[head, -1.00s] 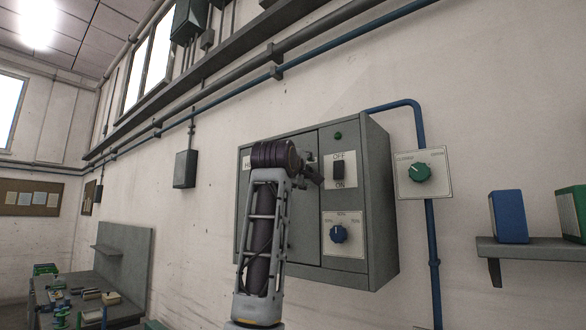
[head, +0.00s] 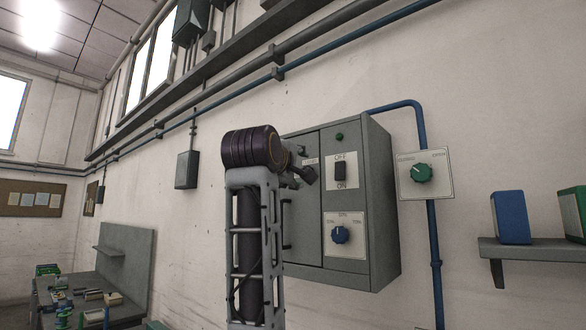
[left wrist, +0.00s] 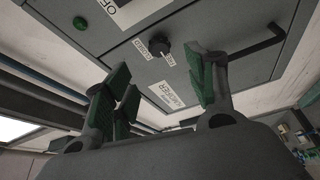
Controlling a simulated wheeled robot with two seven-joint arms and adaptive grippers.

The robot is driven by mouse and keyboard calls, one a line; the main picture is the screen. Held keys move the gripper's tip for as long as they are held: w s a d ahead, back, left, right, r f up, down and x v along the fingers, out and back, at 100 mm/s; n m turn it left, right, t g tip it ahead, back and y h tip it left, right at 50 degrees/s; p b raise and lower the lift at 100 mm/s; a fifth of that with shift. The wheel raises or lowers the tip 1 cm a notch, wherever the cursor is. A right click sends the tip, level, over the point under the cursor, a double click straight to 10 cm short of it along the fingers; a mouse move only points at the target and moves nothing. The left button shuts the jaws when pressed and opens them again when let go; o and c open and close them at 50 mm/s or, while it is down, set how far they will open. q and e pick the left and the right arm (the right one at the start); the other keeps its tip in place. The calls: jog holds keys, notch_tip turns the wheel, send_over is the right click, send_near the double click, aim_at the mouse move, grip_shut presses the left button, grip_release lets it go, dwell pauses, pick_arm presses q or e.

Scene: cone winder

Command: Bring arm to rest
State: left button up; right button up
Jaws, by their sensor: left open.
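A grey wall cabinet (head: 376,215) stands on the wall, with a black rocker switch (head: 340,171) between OFF and ON labels, a blue knob (head: 340,235) below it and a green lamp (head: 339,137) above. My left arm rises in front of the cabinet's left door and hides much of it. My left gripper (head: 306,172) is mostly hidden behind my wrist in the head view. In the left wrist view its fingers (left wrist: 160,95) are spread and empty, with the door, a black knob (left wrist: 163,48) and a black handle (left wrist: 258,45) beyond them. My right gripper is out of view.
A green knob on a plate (head: 422,174) is right of the cabinet, by a blue conduit (head: 433,240). A shelf (head: 540,249) at the right holds a blue box (head: 511,217). A cluttered workbench (head: 125,308) is at lower left. A small grey box (head: 187,169) is on the wall.

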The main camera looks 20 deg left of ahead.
pick_arm(q)
jog(key=shift+s+f, duration=0.1)
jog(key=shift+s, duration=0.25)
dwell(0.4)
